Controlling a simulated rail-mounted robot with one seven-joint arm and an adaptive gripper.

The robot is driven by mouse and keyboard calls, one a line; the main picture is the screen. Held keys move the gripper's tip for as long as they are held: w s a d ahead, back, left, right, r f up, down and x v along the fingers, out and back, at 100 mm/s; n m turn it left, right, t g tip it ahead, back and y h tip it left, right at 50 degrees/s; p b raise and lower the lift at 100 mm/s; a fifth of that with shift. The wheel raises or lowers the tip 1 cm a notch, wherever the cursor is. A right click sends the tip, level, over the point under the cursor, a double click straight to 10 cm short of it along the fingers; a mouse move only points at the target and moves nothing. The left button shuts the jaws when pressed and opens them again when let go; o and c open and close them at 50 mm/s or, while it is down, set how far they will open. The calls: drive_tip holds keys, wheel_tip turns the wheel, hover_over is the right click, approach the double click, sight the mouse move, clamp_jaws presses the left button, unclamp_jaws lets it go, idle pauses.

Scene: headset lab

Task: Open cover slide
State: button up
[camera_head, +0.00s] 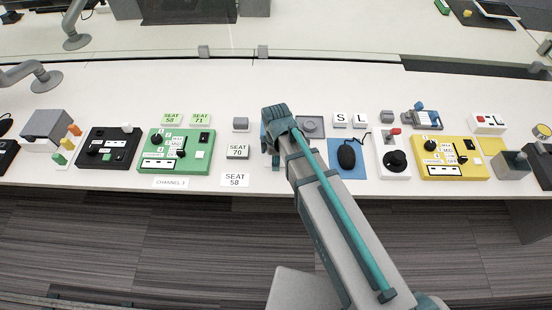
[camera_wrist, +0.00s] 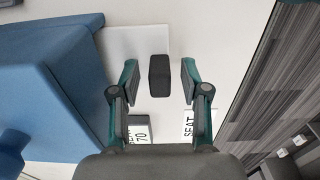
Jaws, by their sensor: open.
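My gripper (camera_wrist: 158,80) is open, with one finger on each side of a small dark block (camera_wrist: 160,75) in the wrist view. Gaps show between the block and both fingers. The block lies at the edge of a white plate (camera_wrist: 125,42), beside a large blue body (camera_wrist: 55,80) at the left. I cannot tell for sure which part is the cover slide. In the head view my arm's end (camera_head: 277,122) is over the middle of the table. It hides the block and most of a blue item (camera_head: 264,140).
A "SEAT 70" sign (camera_head: 238,151) and a "SEAT 58" card (camera_head: 235,180) lie left of my arm, near the front edge. A green panel (camera_head: 176,152) is farther left. A black mouse on a blue mat (camera_head: 347,172) and a yellow panel (camera_head: 451,160) are right.

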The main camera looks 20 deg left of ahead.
drive_tip(key=shift+f, duration=0.1)
drive_tip(key=shift+c, duration=0.2)
clamp_jaws()
